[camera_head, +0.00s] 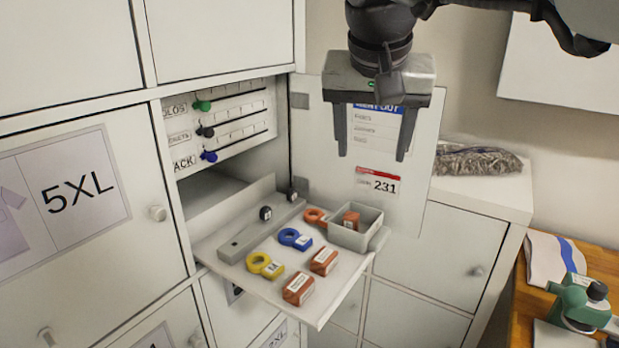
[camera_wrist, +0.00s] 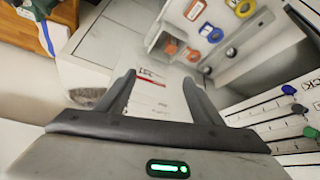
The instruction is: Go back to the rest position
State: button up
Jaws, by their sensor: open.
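My gripper (camera_head: 374,138) is open and empty, with its two fingers apart and pointing down. It hangs in front of the open locker door (camera_head: 314,150), above the pulled-out tray (camera_head: 335,300). In the wrist view my gripper (camera_wrist: 157,82) also shows with nothing between its fingers, and the door's labelled face lies beyond them. The tray holds a yellow ring tag (camera_head: 264,265), a blue ring tag (camera_head: 295,239), an orange ring tag (camera_head: 315,217), several orange-brown blocks (camera_head: 298,289) and a small grey bin (camera_head: 357,237) with one such block in it.
A panel with green, black and blue knobs (camera_head: 208,156) is inside the open compartment. A closed door marked 5XL (camera_head: 85,193) is at left. A bag (camera_head: 478,160) lies on the cabinet top at right. A green device (camera_head: 581,302) stands on a wooden table (camera_head: 526,300).

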jog(key=shift+s+r, duration=0.25)
jog(key=shift+r, duration=0.15)
jog(key=s+d+f+n+p, duration=0.1)
jog(key=s+f+p, duration=0.2)
jog(key=s+f, duration=0.2)
jog(key=s+d+f+n+y+p, duration=0.1)
jog(key=s+f+p, duration=0.3)
jog(key=s, duration=0.6)
notch_tip(320, 180, down, 2)
jog(key=shift+s+d+n+y, duration=0.2)
jog(key=shift+s+n+y, duration=0.1)
jog(key=shift+n, duration=0.2)
